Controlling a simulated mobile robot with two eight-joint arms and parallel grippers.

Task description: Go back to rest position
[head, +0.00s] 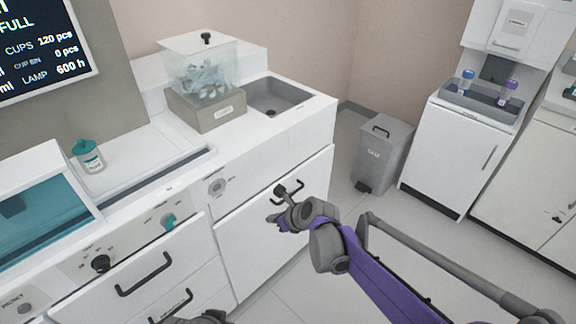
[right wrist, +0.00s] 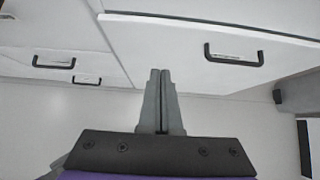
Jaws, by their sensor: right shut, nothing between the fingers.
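My right gripper (head: 274,219) is in front of the white cabinet door below the counter, left of and below that door's black handle (head: 288,190). In the right wrist view its two grey fingers (right wrist: 160,75) are together with nothing between them. The purple right arm comes in from the lower right, bent at the elbow. A dark grey part of mine shows at the bottom edge of the head view, but no fingers of my left gripper are seen.
White drawers with black handles (head: 145,274) stand at the left. A grey bin (head: 384,152) stands on the floor by the wall.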

